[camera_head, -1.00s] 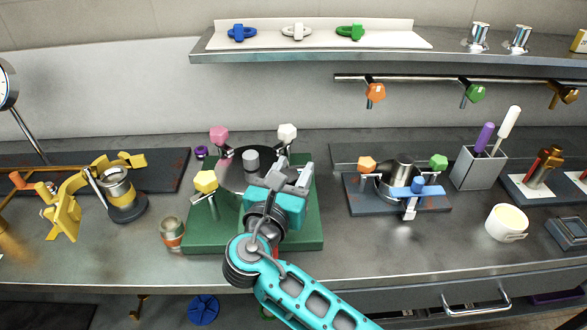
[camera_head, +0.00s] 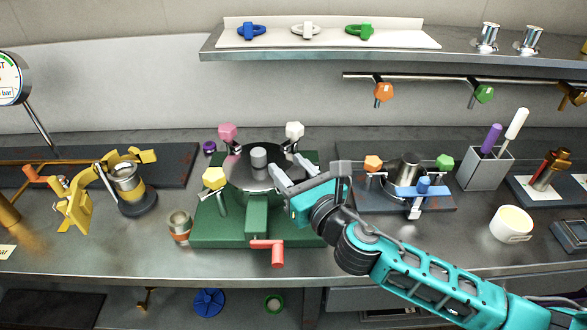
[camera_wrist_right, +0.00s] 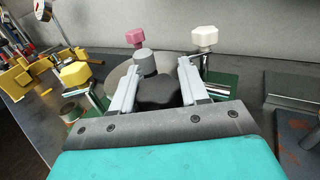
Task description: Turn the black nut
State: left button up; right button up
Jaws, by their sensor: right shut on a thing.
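My right gripper (camera_head: 290,170) reaches in from the lower right over the right side of the green fixture (camera_head: 210,235). It is shut on the black nut (camera_wrist_right: 158,92), which shows dark between the two grey fingers in the right wrist view. In the head view the nut is mostly hidden by the gripper. The fixture has a round dark lid (camera_head: 240,172) with a grey knob (camera_head: 258,157). Pink (camera_head: 228,131), white (camera_head: 294,130) and yellow (camera_head: 214,178) nuts stand around the lid on posts. My left gripper is not in view.
A red handle (camera_head: 277,255) sticks out at the fixture's front. A small metal cup (camera_head: 180,226) stands to its left. A second fixture with a blue-handled bar (camera_head: 423,190) stands close to the right of my gripper. A white tub (camera_head: 510,224) is farther right.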

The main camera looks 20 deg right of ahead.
jog(key=n+g+y, duration=0.1)
jog(key=n+y, duration=0.2)
jog(key=y, duration=0.1)
jog(key=shift+a+g+b, duration=0.1)
jog(key=shift+g+b, duration=0.2)
jog(key=shift+b, duration=0.1)
jog(key=shift+a+n+g+y+b, duration=0.1)
jog(key=shift+n+g+y+b, duration=0.65)
jog(key=shift+y, duration=0.45)
jog(key=n+g+y+b, duration=0.1)
jog(key=b, duration=0.1)
jog(key=n+g+y+b, duration=0.3)
jog(key=g+b, duration=0.1)
jog(key=shift+s+a+f+n+y, duration=0.1)
jog(key=shift+s+a+n+y, duration=0.2)
jog(key=shift+s+n+y, duration=0.1)
jog(key=shift+n+g+b, duration=0.25)
jog(key=shift+g+b, duration=0.1)
jog(key=shift+g, duration=0.2)
jog(key=shift+a+n+g+y+b, duration=0.1)
jog(key=shift+n+g+y+b, duration=0.2)
jog(key=shift+g+y+b, duration=0.15)
jog(key=shift+s+r+g, duration=0.1)
jog(key=shift+r+g, duration=0.15)
jog(key=o, duration=1)
jog(key=shift+f, duration=0.1)
jog(key=shift+c, duration=0.2)
